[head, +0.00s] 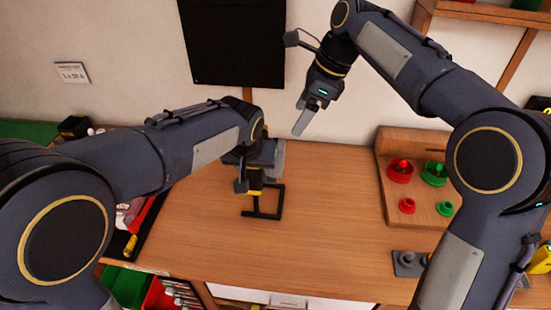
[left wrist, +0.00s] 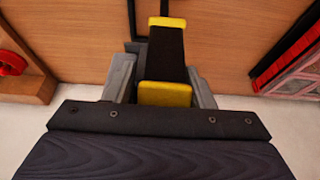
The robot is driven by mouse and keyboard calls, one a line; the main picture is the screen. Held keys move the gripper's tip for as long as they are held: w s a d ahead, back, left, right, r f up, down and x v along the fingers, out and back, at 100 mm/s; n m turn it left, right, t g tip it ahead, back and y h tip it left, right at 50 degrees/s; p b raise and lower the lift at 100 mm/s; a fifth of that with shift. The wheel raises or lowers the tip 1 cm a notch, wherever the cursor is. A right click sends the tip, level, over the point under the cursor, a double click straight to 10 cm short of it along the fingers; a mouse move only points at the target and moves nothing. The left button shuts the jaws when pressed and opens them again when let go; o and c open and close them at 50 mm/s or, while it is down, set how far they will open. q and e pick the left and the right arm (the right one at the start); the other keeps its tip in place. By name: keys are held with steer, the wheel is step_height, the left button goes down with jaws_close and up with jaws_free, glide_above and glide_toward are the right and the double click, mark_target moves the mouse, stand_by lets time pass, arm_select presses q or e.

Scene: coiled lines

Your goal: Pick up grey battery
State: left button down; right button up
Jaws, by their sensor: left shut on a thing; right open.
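My left gripper (head: 262,165) is shut on a dark block with yellow ends (left wrist: 165,55). The block sits between the grey fingers in the left wrist view. My right gripper (head: 302,118) is open and empty, raised near the back wall.
A wooden board (head: 394,200) with red and green round pieces stands at right. A grey bracket (head: 409,263) lies at the front right. A dark tray (head: 128,240) with a small yellow and black item (head: 131,243) is at left. The table's middle (head: 325,215) is clear.

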arm_select(q)
steer(key=shift+a+f, duration=0.1)
steer(key=shift+a, duration=0.05)
arm_select(e)
steer(key=x, duration=0.9)
steer(key=shift+w+d, duration=0.1)
steer(key=shift+d, duration=0.1)
steer(key=shift+c, duration=0.3)
steer(key=c, duration=1.5)
steer(key=shift+c, duration=0.2)
arm_select(q)
steer(key=c, duration=0.6)
jaws_free()
arm_select(e)
step_height(320, 180, up, 10)
glide_above(283, 145)
steer(key=shift+d, duration=0.4)
